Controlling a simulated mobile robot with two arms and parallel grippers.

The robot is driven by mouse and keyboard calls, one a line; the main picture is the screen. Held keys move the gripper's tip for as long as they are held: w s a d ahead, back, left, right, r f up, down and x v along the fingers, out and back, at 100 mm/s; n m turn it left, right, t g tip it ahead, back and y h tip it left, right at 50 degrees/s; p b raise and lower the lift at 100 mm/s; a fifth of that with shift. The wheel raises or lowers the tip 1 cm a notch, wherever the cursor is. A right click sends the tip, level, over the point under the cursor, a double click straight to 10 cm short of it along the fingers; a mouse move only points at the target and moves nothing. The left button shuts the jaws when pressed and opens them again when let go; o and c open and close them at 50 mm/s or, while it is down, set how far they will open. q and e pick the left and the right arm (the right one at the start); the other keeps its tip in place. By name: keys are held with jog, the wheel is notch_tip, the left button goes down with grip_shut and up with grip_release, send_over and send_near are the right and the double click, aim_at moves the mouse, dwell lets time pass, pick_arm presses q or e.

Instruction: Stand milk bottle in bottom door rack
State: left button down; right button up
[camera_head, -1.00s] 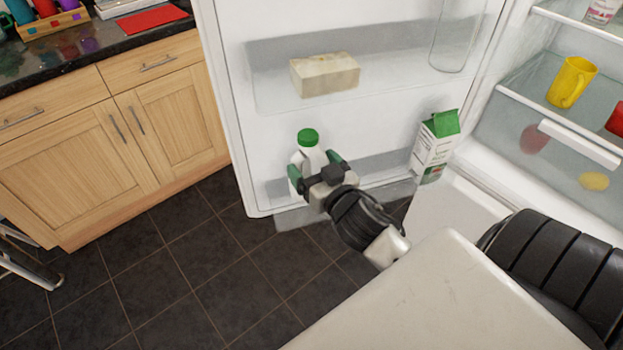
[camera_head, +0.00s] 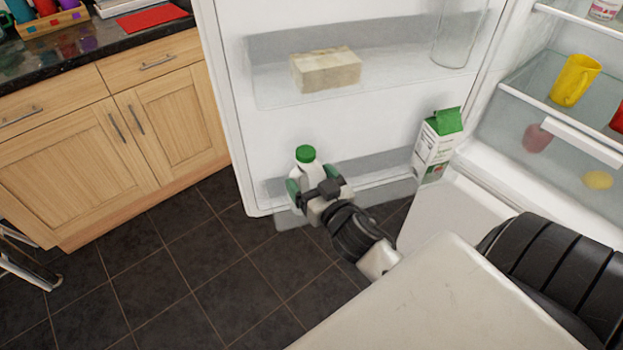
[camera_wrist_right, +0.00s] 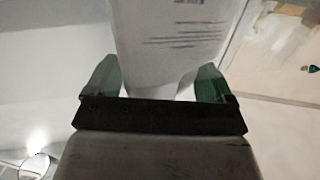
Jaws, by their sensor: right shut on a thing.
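The milk bottle (camera_head: 308,172) is white with a green cap and stands roughly upright at the open fridge door's bottom rack (camera_head: 375,166). My right gripper (camera_head: 313,183) is shut on the bottle from the near side and hides its lower part. In the right wrist view the white bottle (camera_wrist_right: 168,45), with dark print, sits between the green fingertips of the right gripper (camera_wrist_right: 155,85). I cannot tell whether the bottle's base touches the rack floor. My left gripper is not in view.
A milk carton (camera_head: 437,140) with a green top stands at the rack's right end. A pale block (camera_head: 326,70) and a clear glass container (camera_head: 460,35) are on the door shelf above. The fridge shelf with a yellow mug (camera_head: 574,80) is at right. Tiled floor (camera_head: 200,260) lies open at left.

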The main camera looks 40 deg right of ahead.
jog(key=shift+f, duration=0.2)
jog(key=o, duration=1.1)
